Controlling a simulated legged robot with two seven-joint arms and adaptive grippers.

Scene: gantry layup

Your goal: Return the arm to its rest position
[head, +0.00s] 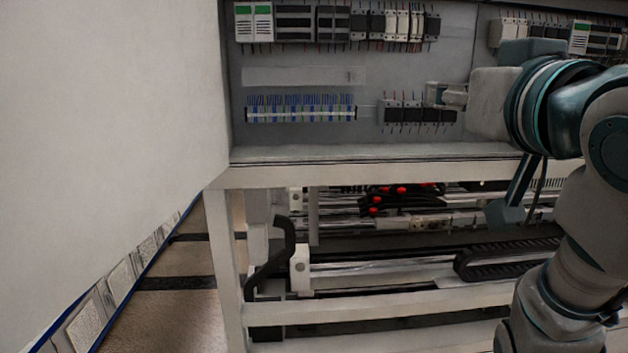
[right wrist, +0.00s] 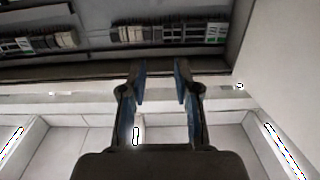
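My right arm (head: 560,110) comes in from the right of the head view, raised in front of the electrical cabinet. Its gripper (head: 440,94) points left, close in the picture to a row of dark modules; I cannot tell whether it touches them. In the right wrist view the two fingers of the right gripper (right wrist: 161,78) stand apart with a clear gap and nothing between them. My left arm and gripper are in neither view.
The cabinet back panel (head: 300,142) carries rail modules (head: 390,22) and a blue-wired terminal strip (head: 300,114). A cabinet ledge (head: 370,152) runs below. Linear rails with a black cable chain (head: 505,262) lie underneath. A large pale panel (head: 100,110) fills the left.

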